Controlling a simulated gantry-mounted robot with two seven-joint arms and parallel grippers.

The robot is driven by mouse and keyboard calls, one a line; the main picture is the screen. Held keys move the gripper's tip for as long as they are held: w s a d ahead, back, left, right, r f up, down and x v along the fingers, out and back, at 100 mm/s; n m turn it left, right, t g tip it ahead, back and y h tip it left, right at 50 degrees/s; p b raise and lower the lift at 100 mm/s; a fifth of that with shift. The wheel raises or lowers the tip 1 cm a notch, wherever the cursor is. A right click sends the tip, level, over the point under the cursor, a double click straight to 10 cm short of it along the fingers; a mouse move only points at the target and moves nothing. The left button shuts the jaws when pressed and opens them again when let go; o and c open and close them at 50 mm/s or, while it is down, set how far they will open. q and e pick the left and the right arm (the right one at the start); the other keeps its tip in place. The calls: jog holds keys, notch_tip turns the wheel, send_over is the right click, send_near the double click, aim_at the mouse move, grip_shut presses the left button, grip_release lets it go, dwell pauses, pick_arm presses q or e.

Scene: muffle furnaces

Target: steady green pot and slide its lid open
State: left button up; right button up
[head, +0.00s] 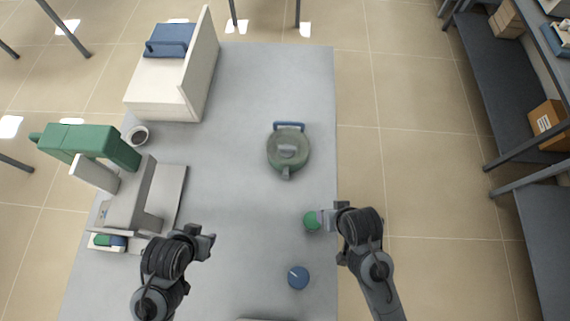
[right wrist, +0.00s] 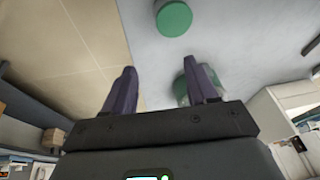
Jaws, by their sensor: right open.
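A round dark green pot (head: 289,155) stands on the grey table, right of centre in the head view. A grey lid handle is on its top, a blue handle at its far side and a short spout-like part at its near side. The lid appears to be on. My right gripper (head: 324,218) is nearer the camera than the pot and apart from it. In the right wrist view its two purple fingers (right wrist: 162,85) are open with nothing between them. My left gripper (head: 207,245) is at the lower left, away from the pot; its fingers are too unclear to judge.
A small green-topped round item (head: 312,221) is beside my right gripper. A blue round item (head: 298,277) is nearer. The middle of the table is clear.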

jog(key=m+h, duration=0.1)
send_near(286, 172)
jog(key=s, duration=0.2)
jog(key=shift+m+t+h, duration=0.3)
jog(key=shift+t, duration=0.3)
jog(key=shift+w+a+x, duration=0.1)
jog(key=shift+x, duration=1.95)
jog(key=shift+w+a+x, duration=0.1)
jog(key=shift+x, duration=1.9)
jog(key=shift+w+a+x, duration=0.15)
jog(key=shift+x, duration=1.9)
jog(key=shift+r, duration=0.15)
